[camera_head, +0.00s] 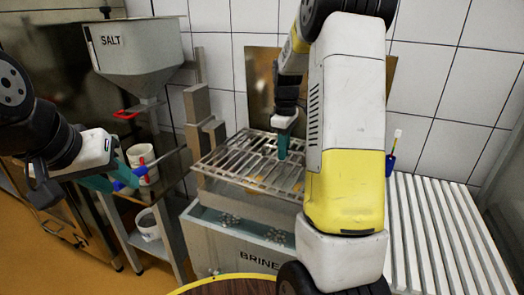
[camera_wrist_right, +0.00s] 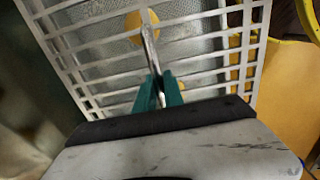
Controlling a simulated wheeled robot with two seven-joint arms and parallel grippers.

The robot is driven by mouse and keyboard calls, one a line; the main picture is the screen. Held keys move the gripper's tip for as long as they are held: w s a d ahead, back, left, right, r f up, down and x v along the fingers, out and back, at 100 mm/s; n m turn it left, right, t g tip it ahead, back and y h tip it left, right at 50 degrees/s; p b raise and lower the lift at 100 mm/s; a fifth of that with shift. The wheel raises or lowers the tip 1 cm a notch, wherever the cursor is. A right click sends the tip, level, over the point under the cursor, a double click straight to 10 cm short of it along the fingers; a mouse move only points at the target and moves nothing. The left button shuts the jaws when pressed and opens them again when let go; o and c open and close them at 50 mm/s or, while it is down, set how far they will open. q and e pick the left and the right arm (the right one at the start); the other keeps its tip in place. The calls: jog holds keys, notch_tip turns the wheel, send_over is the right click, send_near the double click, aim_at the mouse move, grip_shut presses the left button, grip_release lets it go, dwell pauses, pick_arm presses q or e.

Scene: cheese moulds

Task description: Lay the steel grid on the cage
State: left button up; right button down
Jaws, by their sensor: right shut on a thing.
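The steel grid (camera_head: 240,166) is a flat frame of bars above the brine tank (camera_head: 225,240). My right gripper (camera_head: 284,148) points down at the grid and is shut on one of its bars. The right wrist view shows the grid (camera_wrist_right: 95,62) with the teal fingers (camera_wrist_right: 158,88) closed on a bar. Beneath the grid in that view are fine mesh and yellow round shapes (camera_wrist_right: 141,20). The cage is mostly hidden under the grid; I cannot tell whether they touch. My left gripper (camera_head: 118,178) is at the left, its fingers apart, near a blue piece (camera_head: 128,181).
A salt hopper (camera_head: 138,50) stands at the back left, with a white bucket (camera_head: 141,158) below it and another (camera_head: 149,224) lower down. A white slatted rack (camera_head: 440,235) is at the right. A round table edge (camera_head: 230,283) shows at the bottom. My right arm blocks part of the view.

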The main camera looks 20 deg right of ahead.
aim_at(284, 163)
jog(key=shift+w+d+r+n, duration=0.25)
jog(key=shift+w+d+n, duration=0.2)
jog(key=shift+w, duration=0.1)
jog(key=shift+w+d+f, duration=0.1)
jog(key=shift+f, duration=3.3)
jog(key=shift+f, duration=0.5)
jog(key=c, duration=1.4)
grip_release()
jog(key=shift+o, duration=0.2)
jog(key=shift+f, duration=0.15)
